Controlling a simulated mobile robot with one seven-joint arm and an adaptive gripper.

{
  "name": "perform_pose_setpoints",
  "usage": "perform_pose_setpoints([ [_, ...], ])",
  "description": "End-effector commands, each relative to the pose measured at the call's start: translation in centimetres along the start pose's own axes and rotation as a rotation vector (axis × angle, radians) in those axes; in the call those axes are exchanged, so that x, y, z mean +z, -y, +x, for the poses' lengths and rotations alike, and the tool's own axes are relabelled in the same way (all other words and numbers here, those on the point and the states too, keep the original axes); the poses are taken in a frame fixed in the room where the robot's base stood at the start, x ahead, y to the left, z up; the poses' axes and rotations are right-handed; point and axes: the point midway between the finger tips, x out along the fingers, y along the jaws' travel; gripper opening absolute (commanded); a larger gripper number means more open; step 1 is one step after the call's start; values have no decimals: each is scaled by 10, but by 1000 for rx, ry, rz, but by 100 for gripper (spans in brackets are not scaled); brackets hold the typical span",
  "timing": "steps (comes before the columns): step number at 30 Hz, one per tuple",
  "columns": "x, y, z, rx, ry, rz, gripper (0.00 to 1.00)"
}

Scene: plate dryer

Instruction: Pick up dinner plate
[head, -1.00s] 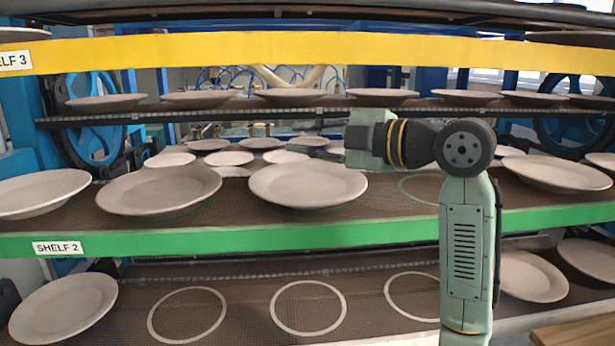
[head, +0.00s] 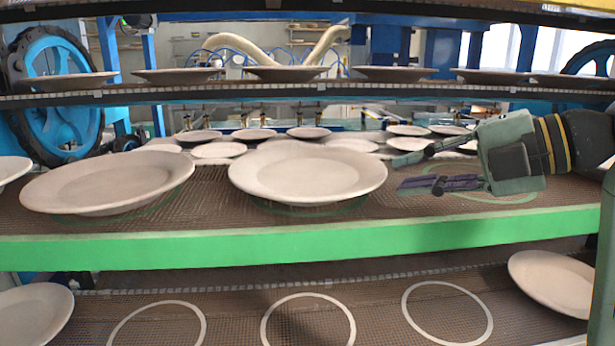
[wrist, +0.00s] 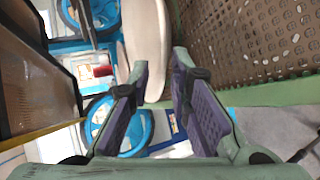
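A pale dinner plate (head: 308,172) rests on the middle shelf, above a green ring mark, with its rim raised and slightly tilted toward me. My gripper (head: 398,172) is just right of its rim, with the fingers pointing left at it. The fingers are apart, one higher than the other. In the wrist view, the plate (wrist: 147,40) shows edge-on, and its near edge lies in the gap between the fingertips of my gripper (wrist: 160,72). The gripper is open; I cannot tell whether a finger touches the plate.
Another plate (head: 108,182) stands to the left, and smaller-looking plates (head: 218,150) stand behind. The green shelf edge (head: 300,248) runs along the front. The upper shelf (head: 300,93) with plates is close above. Below, the lower shelf has empty white rings (head: 308,322) and a plate (head: 550,283).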

Motion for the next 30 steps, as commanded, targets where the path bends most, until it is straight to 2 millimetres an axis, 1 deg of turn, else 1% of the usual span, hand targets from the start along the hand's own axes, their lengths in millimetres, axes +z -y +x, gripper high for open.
perform_pose_setpoints([
  [1, 0, 0, 6, -1, 0, 1, 18],
  [8, -1, 0, 24, -1, 1, 2, 18],
  [13, -4, 2, 51, -1, -1, 1, 18],
  [16, -3, 3, 61, 1, 0, 1, 18],
  [19, -4, 3, 66, 2, 0, 0, 18],
  [24, -4, 4, 66, 2, 0, 1, 18],
  [30, -4, 3, 66, 2, 0, 1, 6],
])
